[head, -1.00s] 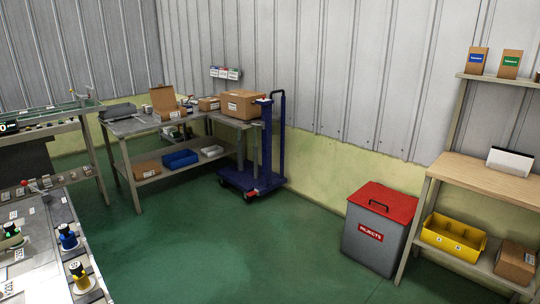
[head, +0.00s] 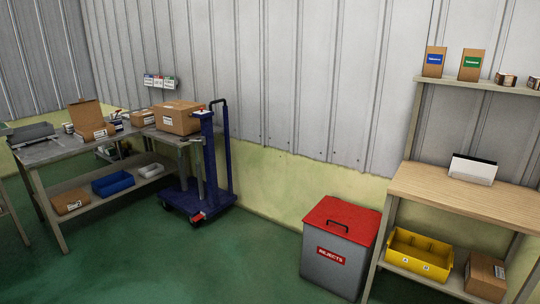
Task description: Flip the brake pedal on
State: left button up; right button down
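A blue wheeled lift cart (head: 205,165) stands on the green floor left of the middle, against the wall by the metal workbench. A large cardboard box (head: 178,117) sits at its top, beside the blue mast. A small red part (head: 199,217) shows low at the cart's front, near a caster; it looks like the brake pedal, but it is too small to tell whether it is on or off. Neither of my grippers is in view.
A metal workbench (head: 60,152) with boxes stands left of the cart. A grey rejects bin (head: 335,262) with a red lid and a wooden shelf unit (head: 460,188) stand at right. Green floor (head: 240,262) is clear before the cart.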

aim_at(198, 217)
jog(key=i+u, duration=0.4)
jog(key=i, duration=0.15)
jog(key=i+l+u, duration=0.15)
jog(key=i+u, duration=0.25)
jog(key=i, duration=0.2)
jog(key=i+u, duration=0.45)
jog(key=i, duration=1.25)
jog(key=i+z, duration=0.15)
jog(key=i, duration=0.3)
jog(key=i+j+z, duration=0.1)
jog(key=i, duration=0.4)
jog(key=i+j+z, duration=0.15)
jog(key=i, duration=0.3)
jog(key=i+j+z, duration=0.15)
jog(key=i, duration=0.3)
